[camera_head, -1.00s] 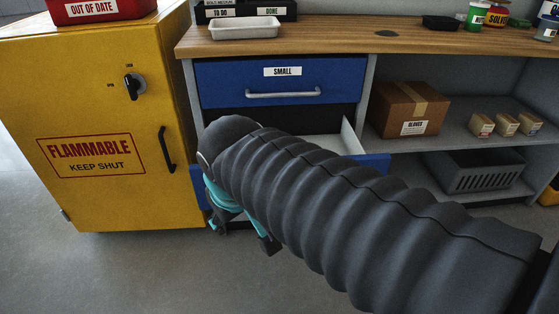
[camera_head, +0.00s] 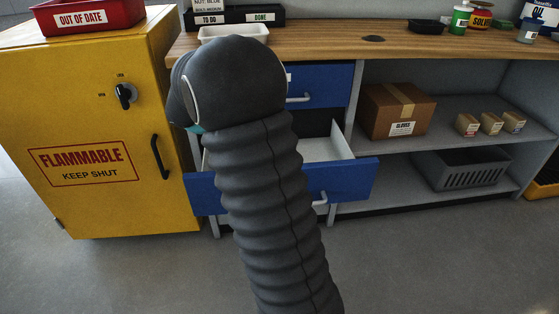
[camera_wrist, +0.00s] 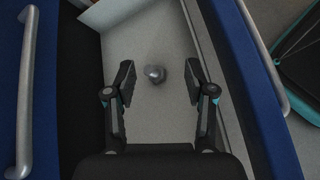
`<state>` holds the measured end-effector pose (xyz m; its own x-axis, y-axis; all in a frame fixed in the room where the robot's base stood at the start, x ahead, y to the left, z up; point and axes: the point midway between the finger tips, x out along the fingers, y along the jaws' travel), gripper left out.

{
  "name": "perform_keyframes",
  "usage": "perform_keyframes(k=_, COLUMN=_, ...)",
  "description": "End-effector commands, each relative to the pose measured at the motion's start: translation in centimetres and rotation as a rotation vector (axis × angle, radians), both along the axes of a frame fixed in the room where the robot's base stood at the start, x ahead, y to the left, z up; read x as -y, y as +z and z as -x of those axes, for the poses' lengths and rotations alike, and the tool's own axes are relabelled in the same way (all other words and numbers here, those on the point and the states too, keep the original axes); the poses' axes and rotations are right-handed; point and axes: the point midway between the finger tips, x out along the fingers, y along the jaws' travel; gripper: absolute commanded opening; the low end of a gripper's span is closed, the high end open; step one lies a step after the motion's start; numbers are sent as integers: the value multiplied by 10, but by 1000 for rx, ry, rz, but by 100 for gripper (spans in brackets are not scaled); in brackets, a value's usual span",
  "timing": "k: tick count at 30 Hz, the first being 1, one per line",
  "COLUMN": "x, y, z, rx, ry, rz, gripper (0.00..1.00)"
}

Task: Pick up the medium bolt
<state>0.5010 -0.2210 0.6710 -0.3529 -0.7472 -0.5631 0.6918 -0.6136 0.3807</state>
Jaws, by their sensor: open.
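In the wrist view a small grey metal bolt (camera_wrist: 155,74) lies on the light floor of the open drawer (camera_wrist: 150,130). My gripper (camera_wrist: 158,82) is open above it, with one finger to either side and the bolt between them, a little toward the far end. The fingers do not appear to touch the bolt.
The shut upper drawer (camera_head: 325,88) and its handle are above the open one. The wooden worktop (camera_head: 330,48) holds a white tray (camera_head: 234,32). A yellow flammables cabinet (camera_head: 80,120) stands at left. A cardboard box (camera_head: 393,108) sits on the right shelf.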

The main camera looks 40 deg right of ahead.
Motion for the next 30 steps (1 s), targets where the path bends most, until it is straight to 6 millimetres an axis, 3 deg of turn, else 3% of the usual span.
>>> perform_keyframes(k=3, x=15, y=-32, z=-20, rx=-183, ry=63, rz=0, gripper=54)
perform_keyframes(k=9, x=31, y=-68, z=-38, rx=-390, ry=132, rz=-9, gripper=54)
perform_keyframes(k=16, x=42, y=-84, z=-41, rx=-470, ry=156, rz=-15, gripper=54)
perform_keyframes(k=30, x=75, y=-106, z=-18, rx=-469, ry=153, rz=-17, gripper=54)
